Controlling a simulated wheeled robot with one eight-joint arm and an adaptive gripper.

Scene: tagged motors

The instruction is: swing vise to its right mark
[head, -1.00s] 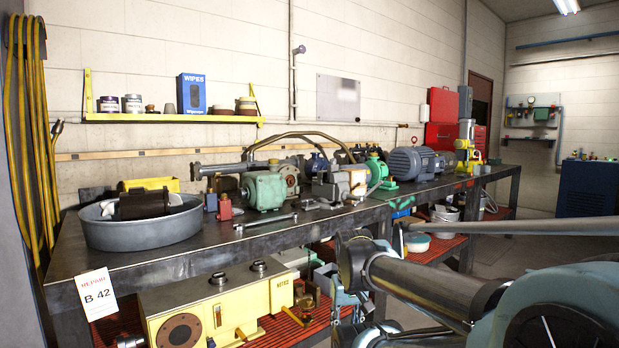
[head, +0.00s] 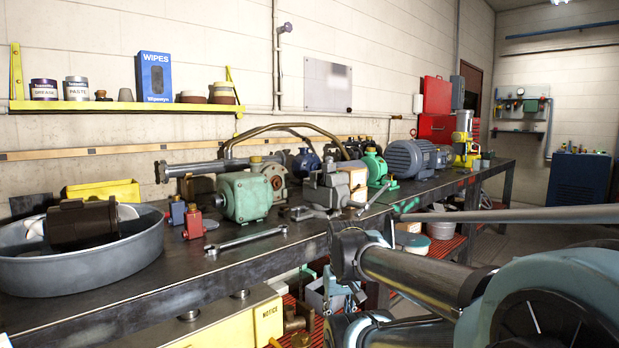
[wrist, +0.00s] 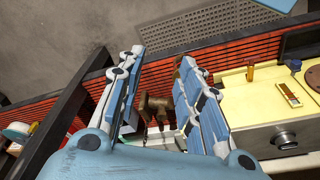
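The grey vise (head: 328,186) stands on the dark bench, right of a green motor or pump housing. A slanted metal bar on its right seems to be its handle. I cannot make out a mark by it. My gripper (head: 345,300) hangs low in front of the bench, below and apart from the vise. In the wrist view my gripper (wrist: 165,95) points down with its two blue-and-white fingers spread and nothing held between them. The vise does not show in the wrist view.
The bench (head: 110,305) also bears a grey basin (head: 120,262), a wrench (head: 248,238), the green housing (head: 243,196) and a blue motor (head: 405,160). A yellow machine (head: 225,325) sits on the red lower shelf. Open floor lies to the right.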

